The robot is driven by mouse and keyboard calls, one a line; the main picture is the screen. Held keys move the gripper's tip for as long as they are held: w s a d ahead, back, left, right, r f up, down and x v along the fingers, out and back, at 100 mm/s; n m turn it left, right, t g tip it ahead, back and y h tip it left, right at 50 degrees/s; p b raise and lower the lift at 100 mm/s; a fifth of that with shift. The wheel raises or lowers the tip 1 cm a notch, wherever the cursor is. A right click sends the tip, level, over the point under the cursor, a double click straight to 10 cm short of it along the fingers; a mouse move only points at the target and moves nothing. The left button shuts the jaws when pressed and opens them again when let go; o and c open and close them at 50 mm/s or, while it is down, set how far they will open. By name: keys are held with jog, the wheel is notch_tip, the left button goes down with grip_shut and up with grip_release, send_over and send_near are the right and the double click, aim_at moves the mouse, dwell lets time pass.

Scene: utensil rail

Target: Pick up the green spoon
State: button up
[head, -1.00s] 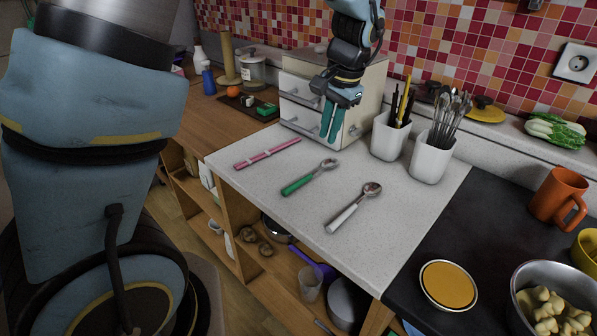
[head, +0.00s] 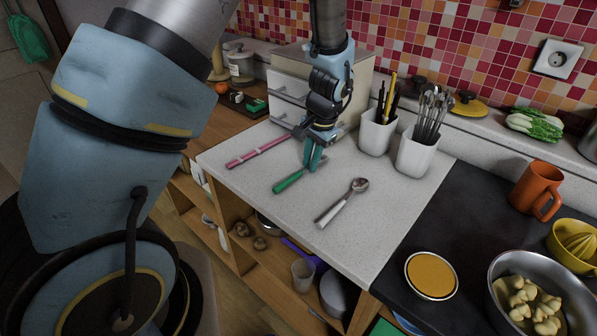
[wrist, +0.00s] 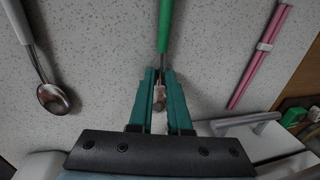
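The green-handled spoon (head: 289,181) lies on the pale speckled counter. Its handle points toward the front left, and in the head view my gripper hides its metal bowl end. In the wrist view its green handle (wrist: 165,27) runs up from between the fingertips, and part of the metal bowl end shows in the gap. My gripper (head: 314,161) points down over the bowl end, low to the counter. Its teal fingers (wrist: 160,72) stand apart, one on each side of the spoon; I see no clear grip on it.
A white-handled spoon (head: 342,203) lies to the right, and a pink utensil (head: 258,152) to the left. White cups of utensils (head: 378,133) (head: 416,152) and a drawer box (head: 289,97) stand behind. The front of the counter (head: 262,215) is clear.

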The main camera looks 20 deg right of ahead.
grip_shut()
jog(key=shift+r, duration=0.15)
dwell(0.4)
